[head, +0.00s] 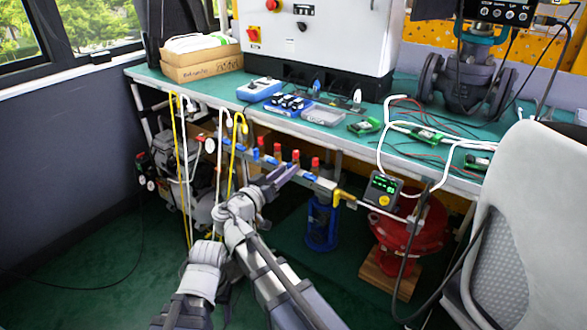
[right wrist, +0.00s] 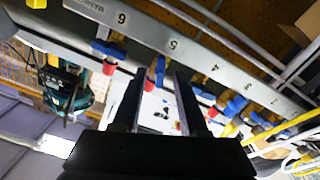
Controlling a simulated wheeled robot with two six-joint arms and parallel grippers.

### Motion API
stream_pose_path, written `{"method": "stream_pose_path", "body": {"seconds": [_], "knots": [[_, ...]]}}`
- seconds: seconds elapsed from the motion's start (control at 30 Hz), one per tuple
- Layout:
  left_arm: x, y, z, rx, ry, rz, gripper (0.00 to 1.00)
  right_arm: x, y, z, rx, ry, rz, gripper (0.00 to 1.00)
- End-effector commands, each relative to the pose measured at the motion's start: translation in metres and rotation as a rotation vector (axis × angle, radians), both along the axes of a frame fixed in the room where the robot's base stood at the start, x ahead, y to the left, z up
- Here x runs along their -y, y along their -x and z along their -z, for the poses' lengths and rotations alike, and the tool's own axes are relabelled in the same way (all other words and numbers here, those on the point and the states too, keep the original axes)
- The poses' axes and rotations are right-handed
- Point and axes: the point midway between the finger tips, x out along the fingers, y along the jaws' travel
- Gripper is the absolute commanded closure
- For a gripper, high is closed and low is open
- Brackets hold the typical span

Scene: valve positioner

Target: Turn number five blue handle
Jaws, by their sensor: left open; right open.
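A grey manifold (right wrist: 205,58) carries numbered valves with blue handles and red parts. In the right wrist view the labels appear upside down. The number five blue handle (right wrist: 159,64) is below the 5 label, between the fingertips of my right gripper (right wrist: 158,74). The fingers are apart; I cannot tell whether either touches the handle. In the head view my right gripper (head: 288,172) reaches the manifold near its right end and hides part of that handle. My left arm shows at the lower middle, but its gripper cannot be made out.
The green workbench (head: 215,93) extends above the manifold. Yellow hoses (head: 178,160) hang at its left. A red actuator (head: 412,235) and a blue cylinder (head: 321,225) stand to the right. A grey chair (head: 530,220) is at far right.

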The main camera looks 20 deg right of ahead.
Motion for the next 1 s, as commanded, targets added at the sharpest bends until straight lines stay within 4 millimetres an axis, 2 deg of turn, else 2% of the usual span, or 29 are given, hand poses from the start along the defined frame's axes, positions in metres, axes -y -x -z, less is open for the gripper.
{"method": "stream_pose_path", "body": {"seconds": [0.2,0.6,1.0], "knots": [[-0.0002,0.0002,0.0000,0.000,0.000,0.000,0.38,-0.0002,0.0000,0.0000,0.000,0.000,0.000,0.57],[-0.0002,0.0002,0.0000,0.000,0.000,0.000,0.38,0.0000,0.0000,0.0000,0.000,0.000,0.000,1.00],[-0.0002,0.0002,0.0000,0.000,0.000,0.000,0.38,0.0000,0.0000,0.0000,0.000,0.000,0.000,1.00]]}}
